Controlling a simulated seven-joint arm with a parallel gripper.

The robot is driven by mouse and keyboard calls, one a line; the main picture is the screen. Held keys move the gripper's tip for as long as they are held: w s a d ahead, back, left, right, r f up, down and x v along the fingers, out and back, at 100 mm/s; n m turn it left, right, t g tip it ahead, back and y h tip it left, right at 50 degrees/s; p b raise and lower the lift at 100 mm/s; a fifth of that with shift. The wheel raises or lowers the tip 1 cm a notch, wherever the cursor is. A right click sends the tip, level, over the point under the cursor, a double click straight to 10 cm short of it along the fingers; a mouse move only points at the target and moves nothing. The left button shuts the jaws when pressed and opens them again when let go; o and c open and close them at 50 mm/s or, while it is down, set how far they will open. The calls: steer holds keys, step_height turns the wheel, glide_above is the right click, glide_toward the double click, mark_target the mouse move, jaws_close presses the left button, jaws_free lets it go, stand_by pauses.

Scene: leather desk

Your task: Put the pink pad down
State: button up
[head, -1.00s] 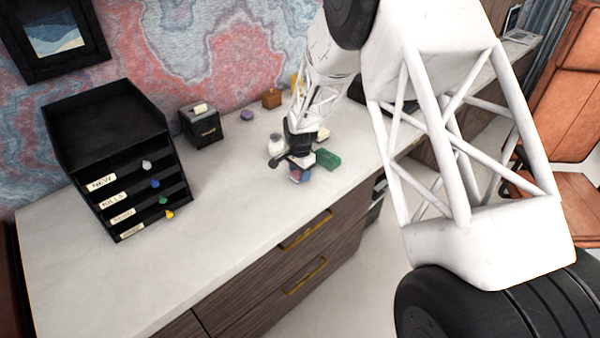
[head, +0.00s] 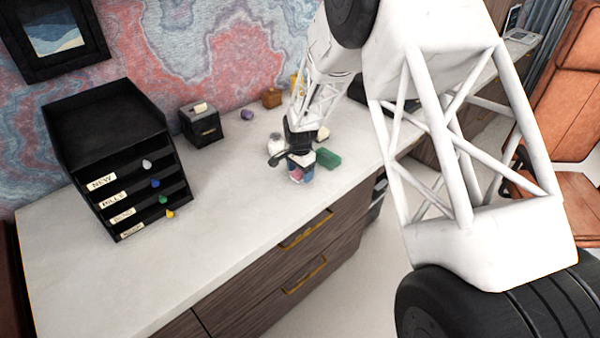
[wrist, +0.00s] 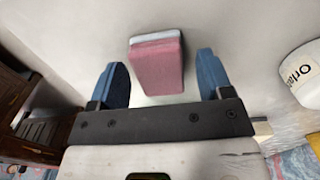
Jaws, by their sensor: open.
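The pink pad (wrist: 155,68), with a pale layer along its far edge, shows in the wrist view between the two blue fingers of my gripper (wrist: 162,58). A gap shows on each side of it, so the fingers are open and apart from it. In the head view the pad (head: 296,176) is a small pink patch at my gripper (head: 301,174), low over the front part of the white desk top (head: 230,215). The gripper partly hides it there. I cannot tell from this view exactly how its underside meets the desk.
A green block (head: 327,159) lies just right of my gripper. A white round container (wrist: 302,72) with lettering stands at the right in the wrist view. A black drawer organizer (head: 110,150) stands at the left. The desk between it and my gripper is clear.

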mark_target(300, 171)
step_height(300, 171, up, 12)
steer(key=shift+f, duration=0.15)
stand_by(0.4)
stand_by(0.8)
steer(key=s+d+r+n+t, duration=0.1)
steer(key=s+d+r+n, duration=0.1)
steer(key=s+d+r, duration=0.6)
steer(key=s+d+r+n, duration=0.2)
steer(key=s+d+r, duration=0.3)
steer(key=s+r, duration=0.5)
steer(key=s+d+r+n, duration=0.1)
steer(key=s+d, duration=0.2)
steer(key=s, duration=0.6)
steer(key=s+d+r+n+t, duration=0.1)
steer(key=s+d+n, duration=0.1)
steer(key=s, duration=0.7)
steer(key=s+d+r+n, duration=0.1)
steer(key=s+d, duration=0.3)
steer(key=s, duration=0.6)
steer(key=shift+d+r+n+t, duration=0.15)
steer(key=shift+r+n+t, duration=0.15)
steer(key=shift+r+n, duration=0.15)
